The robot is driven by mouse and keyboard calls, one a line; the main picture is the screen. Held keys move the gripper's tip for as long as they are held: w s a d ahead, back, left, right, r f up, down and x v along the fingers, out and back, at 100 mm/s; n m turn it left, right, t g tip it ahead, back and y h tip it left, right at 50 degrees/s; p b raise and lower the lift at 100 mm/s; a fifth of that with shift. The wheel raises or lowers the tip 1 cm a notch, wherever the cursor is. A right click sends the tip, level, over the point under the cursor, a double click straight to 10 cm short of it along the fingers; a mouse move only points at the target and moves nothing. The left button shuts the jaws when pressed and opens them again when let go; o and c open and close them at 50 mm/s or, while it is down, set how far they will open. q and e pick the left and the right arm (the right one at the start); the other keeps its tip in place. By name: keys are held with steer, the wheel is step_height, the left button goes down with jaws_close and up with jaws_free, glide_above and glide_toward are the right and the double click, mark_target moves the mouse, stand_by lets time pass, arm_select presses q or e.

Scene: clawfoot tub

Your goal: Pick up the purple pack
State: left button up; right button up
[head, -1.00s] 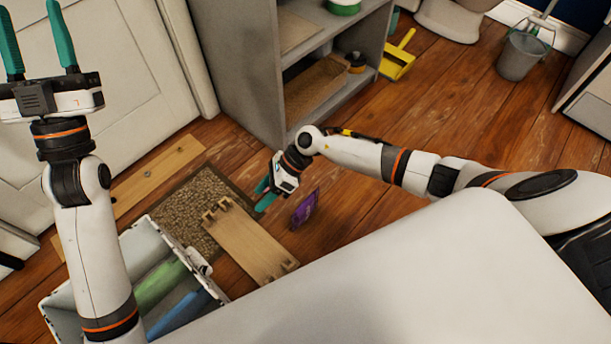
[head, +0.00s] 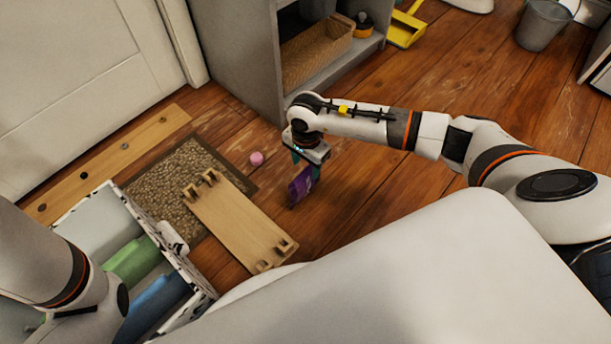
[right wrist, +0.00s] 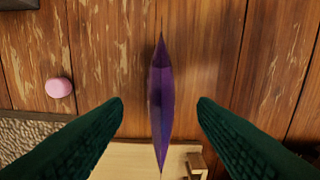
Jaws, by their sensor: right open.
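The purple pack (head: 300,186) stands on its edge on the wooden floor, just right of a small wooden board. My right gripper (head: 306,168) points down at the pack from above, and its body hides part of the fingers. In the right wrist view the pack (right wrist: 161,95) shows as a thin upright sliver. The open green fingers of my right gripper (right wrist: 160,112) are on either side of it, with a gap on each side. My left arm shows at the lower left of the head view, but its gripper is out of the picture.
A crate (head: 190,275) with green and blue items is at left.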

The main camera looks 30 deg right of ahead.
mark_target(305, 183)
step_height(305, 183, down, 6)
steer(key=b, duration=0.5)
steer(key=shift+d+r, duration=0.1)
steer(key=shift+r, duration=0.1)
jaws_close()
